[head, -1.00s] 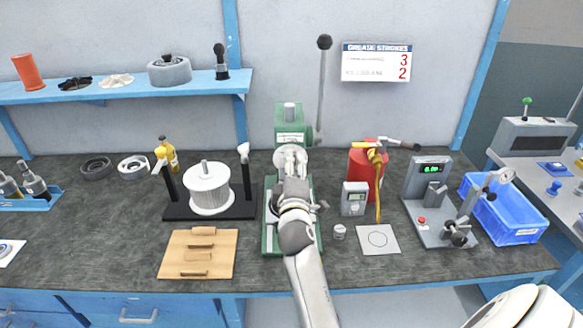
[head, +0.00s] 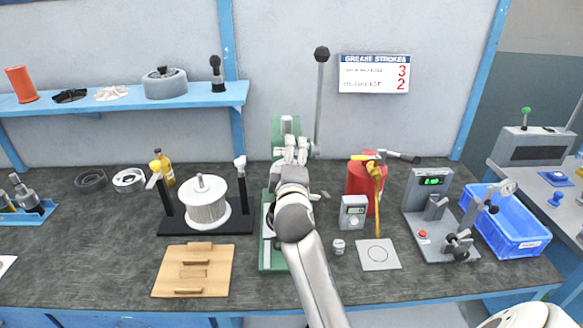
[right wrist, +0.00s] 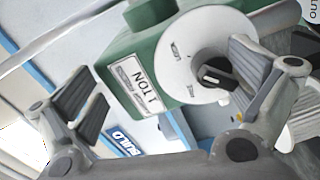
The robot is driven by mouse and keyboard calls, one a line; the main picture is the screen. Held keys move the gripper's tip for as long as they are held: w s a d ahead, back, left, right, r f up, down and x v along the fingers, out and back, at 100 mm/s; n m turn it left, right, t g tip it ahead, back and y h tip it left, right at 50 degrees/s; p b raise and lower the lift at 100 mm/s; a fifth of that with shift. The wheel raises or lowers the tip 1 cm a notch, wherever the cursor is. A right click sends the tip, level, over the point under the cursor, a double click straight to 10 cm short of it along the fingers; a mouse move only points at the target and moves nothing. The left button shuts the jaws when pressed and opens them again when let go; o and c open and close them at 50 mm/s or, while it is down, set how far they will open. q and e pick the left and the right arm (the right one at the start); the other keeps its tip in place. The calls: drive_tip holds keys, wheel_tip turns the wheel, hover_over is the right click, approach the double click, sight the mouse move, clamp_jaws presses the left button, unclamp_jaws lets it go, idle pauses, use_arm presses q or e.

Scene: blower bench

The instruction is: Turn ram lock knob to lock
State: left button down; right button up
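The ram lock knob (right wrist: 215,74) is a small black knob with a pale pointer line. It sits on a white round dial (right wrist: 182,72) with small marks too blurred to read, on the green press head (right wrist: 135,50) labelled "1 TON". The green press (head: 286,124) stands at the bench's middle in the head view. My right gripper (head: 290,150) is in front of the press head and covers the knob there. In the right wrist view the right gripper (right wrist: 165,88) is open. Its right finger is close beside the knob; contact is unclear. My left gripper is not in view.
The press lever (head: 319,95) rises behind my right gripper. Open bench (head: 110,240) lies farther left.

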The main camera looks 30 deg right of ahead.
drive_tip(key=shift+a+r, duration=0.15)
drive_tip(key=shift+r, duration=0.55)
drive_tip(key=shift+c, duration=0.4)
drive_tip(key=shift+s+a+r, duration=0.15)
drive_tip(key=shift+s+a, duration=0.1)
drive_tip(key=shift+s, duration=0.05)
drive_tip(key=shift+c, duration=0.7)
drive_tip(key=shift+s+a, duration=0.15)
drive_tip(key=shift+c, duration=0.8)
drive_tip(key=shift+s+a+f+p, duration=0.15)
drive_tip(key=shift+s+f+p, duration=0.1)
drive_tip(key=shift+f+p, duration=0.1)
drive_tip(key=shift+c, duration=1.2)
drive_tip(key=shift+s+a+f, duration=0.1)
drive_tip(key=shift+s+a, duration=0.25)
drive_tip(key=shift+s, duration=0.05)
drive_tip(key=shift+c, duration=0.7)
drive_tip(key=v, duration=1.1)
drive_tip(key=shift+d+f+p, duration=0.25)
drive_tip(key=shift+f+p, duration=0.1)
drive_tip(key=shift+f, duration=0.1)
